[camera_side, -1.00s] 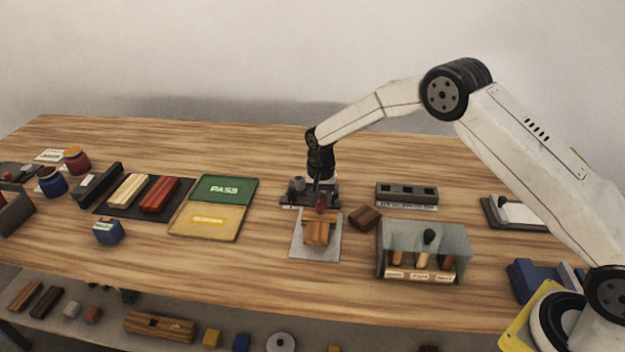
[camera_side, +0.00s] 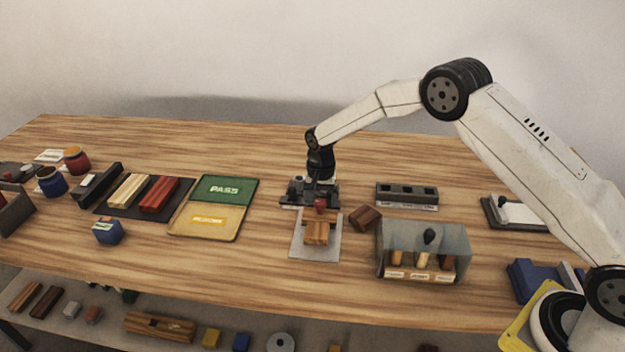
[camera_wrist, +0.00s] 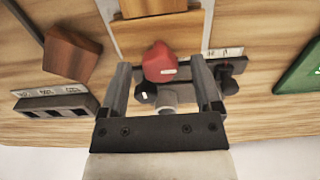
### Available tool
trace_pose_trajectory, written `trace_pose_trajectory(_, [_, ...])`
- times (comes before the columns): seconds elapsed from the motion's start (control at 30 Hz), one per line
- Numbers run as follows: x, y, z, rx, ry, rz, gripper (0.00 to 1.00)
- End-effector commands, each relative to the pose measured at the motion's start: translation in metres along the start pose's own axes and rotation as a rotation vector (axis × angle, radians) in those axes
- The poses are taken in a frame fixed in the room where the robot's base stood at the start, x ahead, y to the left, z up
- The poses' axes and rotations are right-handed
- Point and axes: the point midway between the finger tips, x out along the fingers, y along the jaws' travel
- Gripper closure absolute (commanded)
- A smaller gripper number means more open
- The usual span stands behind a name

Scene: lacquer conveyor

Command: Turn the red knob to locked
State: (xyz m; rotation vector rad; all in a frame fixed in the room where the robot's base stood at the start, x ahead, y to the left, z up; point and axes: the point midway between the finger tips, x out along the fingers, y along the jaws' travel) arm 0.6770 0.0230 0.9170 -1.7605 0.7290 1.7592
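The red knob (camera_wrist: 158,62) shows in the wrist view between the ends of my gripper's two fingers, with a small white mark on its near side. My gripper (camera_wrist: 160,68) is open, with a gap on each side of the knob. I cannot tell how deep the knob sits between the fingers. In the side view the red knob (camera_side: 320,205) is at the front of a dark panel, just below my gripper (camera_side: 318,193). A white label (camera_wrist: 223,52) lies beside the knob; its text is unreadable. Dark and grey knobs (camera_wrist: 167,96) stand behind it, between the fingers.
A wooden block (camera_side: 316,233) lies on a grey plate (camera_side: 328,252) in front of the panel. A brown block (camera_side: 365,218) and a grey slotted rack (camera_side: 407,194) are to the right. An open-front box (camera_side: 450,240) stands front right. The green-and-yellow board (camera_side: 225,189) lies left.

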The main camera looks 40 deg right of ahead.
Motion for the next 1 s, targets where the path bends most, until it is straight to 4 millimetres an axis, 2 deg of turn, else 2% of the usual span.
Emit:
trace_pose_trajectory(0.27, [-0.01,0.0,0.0,0.0,0.001,-0.001,0.18])
trace_pose_trajectory(0.7, [-0.064,0.0,0.0,0.0,0.002,-0.002,0.18])
trace_pose_trajectory(1.0, [-0.079,0.0,0.0,0.0,0.0,0.0,0.18])
